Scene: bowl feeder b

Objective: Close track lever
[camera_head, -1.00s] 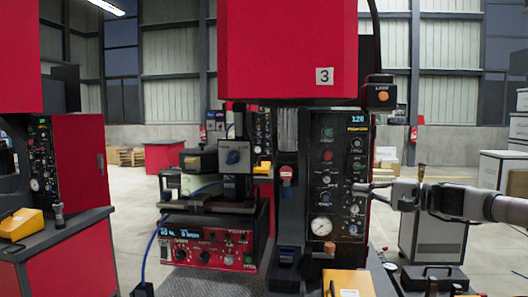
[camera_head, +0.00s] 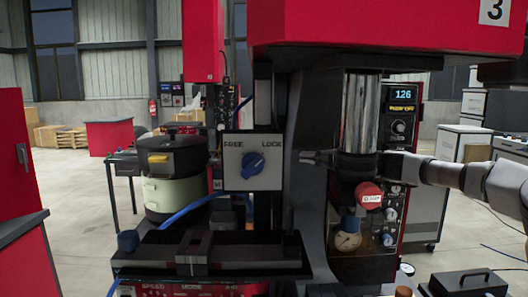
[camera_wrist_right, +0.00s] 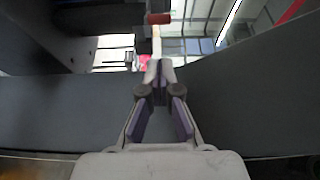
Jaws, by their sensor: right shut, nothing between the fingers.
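A blue knob lever (camera_head: 253,165) sits on a light plate (camera_head: 236,180) marked FREE on the left and LOCK on the right. Its grip is slanted, with the upper end toward the LOCK side; its exact setting is hard to tell. My right gripper (camera_head: 310,157) comes in from the right, partly hidden behind the shiny cylinder's dark lower end. Its tips are right of the plate, apart from the knob. In the right wrist view the right gripper (camera_wrist_right: 157,75) is shut and empty. My left gripper is not in view.
The shiny cylinder (camera_head: 356,110) and a red knob (camera_head: 368,195) stand close to my right gripper. A dark upright (camera_head: 305,150) stands between plate and cylinder. A pale green bowl feeder (camera_head: 172,190) is left, with a blue hose (camera_head: 190,208). A red housing (camera_head: 380,25) overhangs above.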

